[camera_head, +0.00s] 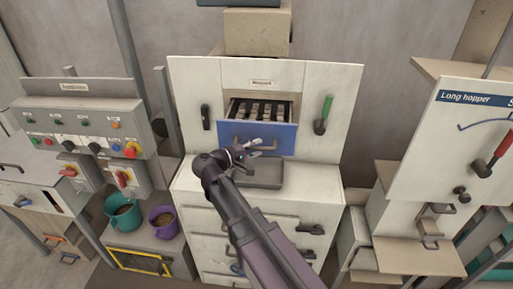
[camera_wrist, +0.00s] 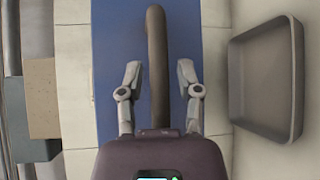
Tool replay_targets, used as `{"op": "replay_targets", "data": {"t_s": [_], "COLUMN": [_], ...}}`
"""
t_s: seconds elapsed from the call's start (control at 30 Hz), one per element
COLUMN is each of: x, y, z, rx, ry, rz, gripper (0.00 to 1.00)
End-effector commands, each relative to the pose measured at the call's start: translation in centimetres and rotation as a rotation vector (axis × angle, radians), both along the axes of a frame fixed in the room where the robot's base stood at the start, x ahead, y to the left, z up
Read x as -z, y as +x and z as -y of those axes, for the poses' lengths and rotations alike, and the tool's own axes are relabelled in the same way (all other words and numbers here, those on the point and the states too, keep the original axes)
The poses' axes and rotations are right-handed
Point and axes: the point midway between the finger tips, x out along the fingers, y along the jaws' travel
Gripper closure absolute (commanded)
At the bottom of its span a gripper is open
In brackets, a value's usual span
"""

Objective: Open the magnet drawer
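The magnet drawer has a blue front (camera_head: 285,138) in the middle of the white cabinet. Dark bars (camera_head: 262,109) show in the opening above its front edge, and the front appears to stand out from the cabinet. My gripper (camera_head: 250,149) is in front of the blue face, partly hiding it. In the wrist view the blue front (camera_wrist: 110,60) fills the middle. The dark handle (camera_wrist: 157,45) runs between the two spread fingers of my gripper (camera_wrist: 158,75), with a gap on each side.
A grey tray (camera_head: 262,174) sits on the ledge below the drawer; it also shows in the wrist view (camera_wrist: 292,80). A green-handled lever (camera_head: 322,115) is right of the drawer and a black one (camera_head: 206,117) left. Teal (camera_head: 122,216) and purple (camera_head: 163,222) buckets stand lower left.

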Motion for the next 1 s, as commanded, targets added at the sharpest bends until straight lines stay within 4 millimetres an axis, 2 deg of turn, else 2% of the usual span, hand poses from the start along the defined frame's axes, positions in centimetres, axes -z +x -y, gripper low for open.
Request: {"op": "replay_targets", "data": {"t_s": [0.67, 0.87, 1.0], "x": [0.0, 0.0, 0.0], "y": [0.5, 2.0, 3.7], "z": [0.0, -0.1, -0.1], "rx": [0.0, 0.001, 0.0], "ry": [-0.001, -0.001, -0.001], "rz": [0.001, 0.001, 0.001], "gripper": [0.43, 0.43, 0.43]}}
